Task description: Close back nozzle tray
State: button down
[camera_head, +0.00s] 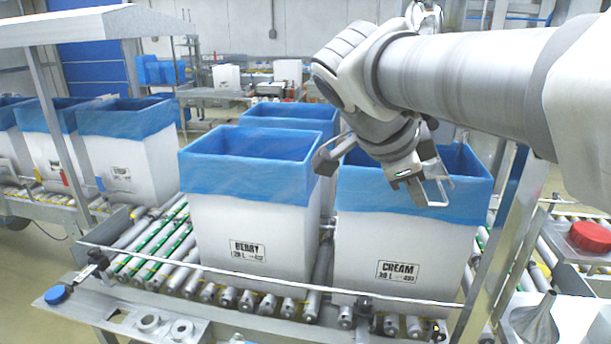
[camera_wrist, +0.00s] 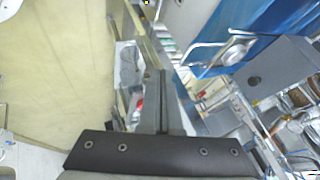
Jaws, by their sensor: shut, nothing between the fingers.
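In the wrist view my gripper (camera_wrist: 162,80) reaches up from the dark bar at the bottom, its fingers together with nothing between them. In the head view my arm comes in from the right, and its hand hangs above the box marked CREAM (camera_head: 400,245), hiding part of the blue liner. I cannot tell which part is the back nozzle tray, or whether it is open or shut. A grey metal housing (camera_wrist: 278,75) with a bent wire handle beside it shows at the right of the wrist view, apart from my fingers.
A box marked BERRY (camera_head: 245,220) stands left of CREAM on the roller conveyor (camera_head: 150,255). Another blue-lined box (camera_head: 295,112) is behind. A red cap (camera_head: 590,237) and a metal funnel (camera_head: 535,320) are at the right. A blue cap (camera_head: 57,294) lies front left.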

aim_at(430, 203)
jog(key=shift+w+d+f+p, duration=0.35)
jog(key=shift+w+d+f, duration=1.35)
jog(key=shift+w, duration=0.15)
jog(key=shift+w+d+f+p, duration=0.3)
jog(key=shift+w+d+f, duration=1.4)
jog(key=shift+w, duration=0.1)
jog(key=w+d, duration=0.1)
jog(key=w, duration=0.4)
jog(key=w+d, duration=0.2)
jog(key=w, duration=0.3)
jog(key=w+d, duration=0.1)
jog(key=w, duration=0.5)
jog(key=shift+w+d, duration=0.1)
jog(key=shift+d, duration=0.2)
jog(key=shift+w+r, duration=0.1)
